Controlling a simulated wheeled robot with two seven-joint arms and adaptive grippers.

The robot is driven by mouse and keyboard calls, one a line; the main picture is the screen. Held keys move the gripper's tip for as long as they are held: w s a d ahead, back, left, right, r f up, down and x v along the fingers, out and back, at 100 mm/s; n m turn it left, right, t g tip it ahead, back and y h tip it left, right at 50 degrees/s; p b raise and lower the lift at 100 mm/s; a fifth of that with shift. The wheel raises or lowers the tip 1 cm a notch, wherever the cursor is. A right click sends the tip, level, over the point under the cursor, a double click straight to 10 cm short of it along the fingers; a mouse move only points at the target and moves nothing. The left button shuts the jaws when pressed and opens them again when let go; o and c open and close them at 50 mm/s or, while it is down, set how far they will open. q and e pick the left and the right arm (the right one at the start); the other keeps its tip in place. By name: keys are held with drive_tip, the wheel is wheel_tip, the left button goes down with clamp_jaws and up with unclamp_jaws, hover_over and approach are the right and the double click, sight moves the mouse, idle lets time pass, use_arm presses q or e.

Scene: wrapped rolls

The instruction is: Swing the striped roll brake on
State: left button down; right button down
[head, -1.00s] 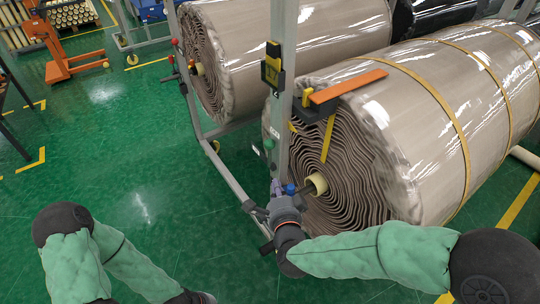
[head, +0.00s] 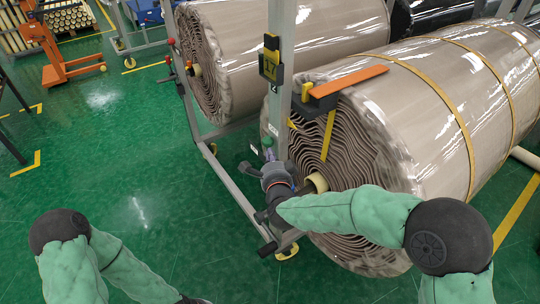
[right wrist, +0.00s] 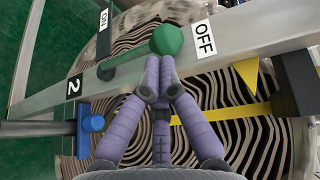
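The roll with yellow bands (head: 405,130) lies on its rack at the right, its wavy layered end facing left. In the right wrist view, a lever with a green knob (right wrist: 166,40) crosses the metal post. The knob is beside the OFF label (right wrist: 204,38), and the ON label (right wrist: 104,18) is farther left. My right gripper (right wrist: 158,72) has its purple fingers brought together, tips right at the knob; contact is unclear. In the head view the green knob (head: 268,142) shows just above my right gripper (head: 268,157). My left gripper is out of the frame.
A second roll (head: 290,50), without bands, lies behind. The upright post (head: 281,100) carries a yellow-black device (head: 271,60). An orange arm (head: 348,80) overlies the banded roll. Green floor is free at left.

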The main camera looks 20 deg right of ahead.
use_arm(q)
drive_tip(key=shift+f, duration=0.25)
use_arm(e)
drive_tip(key=shift+x, duration=0.95)
